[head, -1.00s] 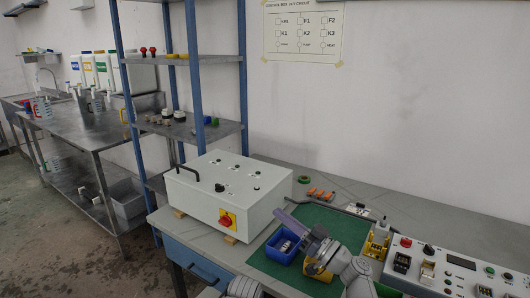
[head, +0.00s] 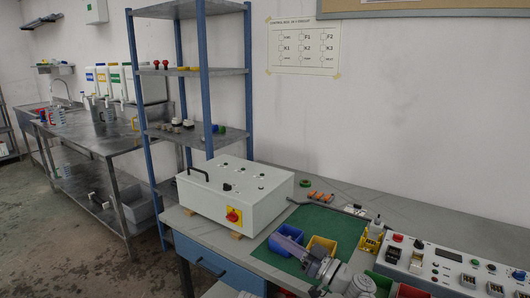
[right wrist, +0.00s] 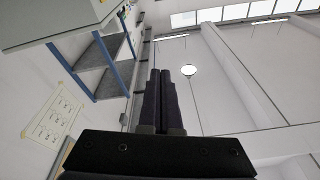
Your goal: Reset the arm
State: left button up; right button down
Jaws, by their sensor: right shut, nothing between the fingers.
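My right gripper (head: 277,238) is low in the head view, over the near part of the green mat (head: 341,226), and it overlaps the blue bin (head: 291,232) in the picture. Its wrist and arm come in from the bottom. In the right wrist view its two dark fingers (right wrist: 160,72) lie side by side, closed, with nothing between them. My left gripper is not in view.
A white control box (head: 262,200) with a red and yellow switch stands left on the workbench. A yellow bin (head: 322,243) is beside the blue one. A button panel (head: 455,265) is at right. A blue-framed shelf (head: 204,90) stands behind.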

jog(key=s+a+f+m+g+h, duration=0.1)
jog(key=s+f+g+h, duration=0.25)
jog(key=f, duration=0.45)
jog(key=s+a+f+m+g+h, duration=0.1)
jog(key=s+f+g+h, duration=0.2)
jog(key=f, duration=0.6)
jog(key=s+d+f+m+g+h, duration=0.2)
jog(key=s+d+f+m+h, duration=0.1)
jog(key=d+f+h, duration=0.3)
jog(key=s+d+f+m+g+h, duration=0.3)
jog(key=d+f+h, duration=0.15)
jog(key=d, duration=0.35)
jog(key=s+a+n+h, duration=0.1)
jog(key=s+a+n, duration=0.35)
jog(key=a, duration=0.65)
notch_tip(320, 180, up, 15)
jog(key=p, duration=1.4)
jog(key=shift+s+d+r, duration=0.15)
jog(key=shift+s+d, duration=0.1)
jog(key=shift+d, duration=0.1)
jog(key=shift+m+g, duration=0.25)
